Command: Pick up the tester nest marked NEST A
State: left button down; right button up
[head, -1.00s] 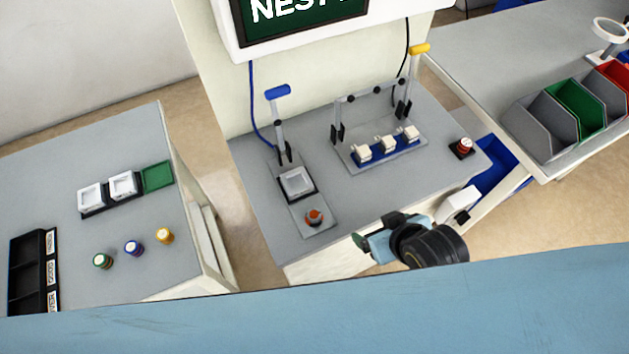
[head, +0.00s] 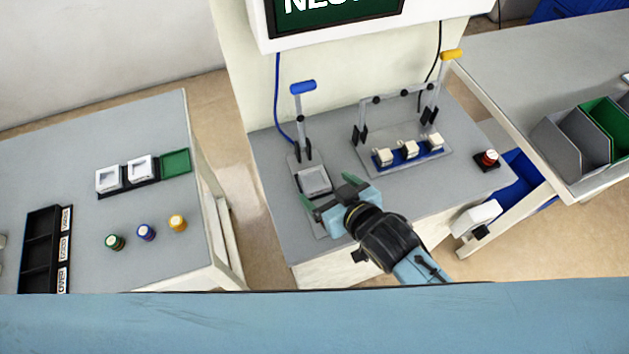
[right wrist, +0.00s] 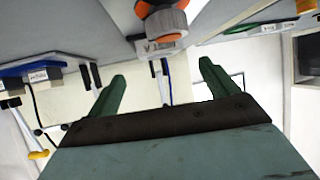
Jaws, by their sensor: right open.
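A white square nest (head: 313,178) sits in a grey fixture under a blue-handled clamp (head: 303,88) on the middle bench. Two more white square nests (head: 109,179) (head: 140,168) stand in a dark holder on the left table. I cannot read NEST A on any of them. My right gripper (head: 330,191) is open and empty, just in front of and over the near edge of the fixture, apart from the nest as far as I can tell. The right wrist view shows its green fingers (right wrist: 162,72) spread. My left gripper is not in view.
A second fixture (head: 443,160) holds several white pieces on a blue strip. A red button (head: 488,157) stands right. A screen (head: 340,10) hangs above.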

aim_at(312, 177)
jog(key=x, duration=0.2)
jog(key=b+x, duration=0.1)
jog(key=x, duration=0.2)
jog(key=shift+w+f, duration=0.1)
jog(key=shift+f, duration=0.3)
jog(key=shift+c, duration=0.4)
jog(key=c, duration=1.1)
